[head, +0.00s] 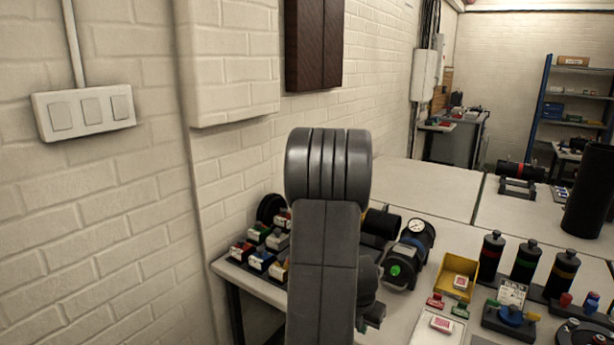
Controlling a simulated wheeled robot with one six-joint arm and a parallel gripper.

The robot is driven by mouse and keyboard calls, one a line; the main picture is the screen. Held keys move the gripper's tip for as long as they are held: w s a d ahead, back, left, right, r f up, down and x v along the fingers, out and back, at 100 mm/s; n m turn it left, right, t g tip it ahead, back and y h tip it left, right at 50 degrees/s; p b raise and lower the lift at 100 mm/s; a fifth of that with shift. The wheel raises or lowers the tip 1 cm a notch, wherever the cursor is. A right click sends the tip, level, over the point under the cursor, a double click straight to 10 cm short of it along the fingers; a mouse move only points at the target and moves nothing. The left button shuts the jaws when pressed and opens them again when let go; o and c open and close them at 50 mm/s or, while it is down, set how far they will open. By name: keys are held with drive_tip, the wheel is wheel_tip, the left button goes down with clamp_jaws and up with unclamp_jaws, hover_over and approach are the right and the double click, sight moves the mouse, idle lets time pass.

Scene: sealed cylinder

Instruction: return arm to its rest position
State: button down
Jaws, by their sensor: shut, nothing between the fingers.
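My own dark grey arm rises in the middle of the head view, its upper link upright and a thick ribbed joint at its top. Smaller rounded parts of my arm show just right of the upright link, low down. My gripper cannot be made out in this view; the arm link hides what lies behind it.
A pale workbench (405,302) holds a round gauge (418,228), a yellow bin (458,270), several banded black cylinders (526,260) and coloured blocks. A large black cylinder (590,190) stands at right. A brick wall (140,230) with a switch plate (85,110) borders the left.

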drive_tip(key=shift+s+a+r, duration=0.2)
drive_tip(key=shift+s+r, duration=0.25)
drive_tip(key=shift+r, duration=0.25)
drive_tip(key=shift+s+a+r, duration=0.2)
drive_tip(key=shift+s+r, duration=0.3)
drive_tip(key=shift+r, duration=0.2)
drive_tip(key=shift+s+a+r, duration=0.2)
drive_tip(key=shift+s+r, duration=0.25)
drive_tip(key=shift+r, duration=0.25)
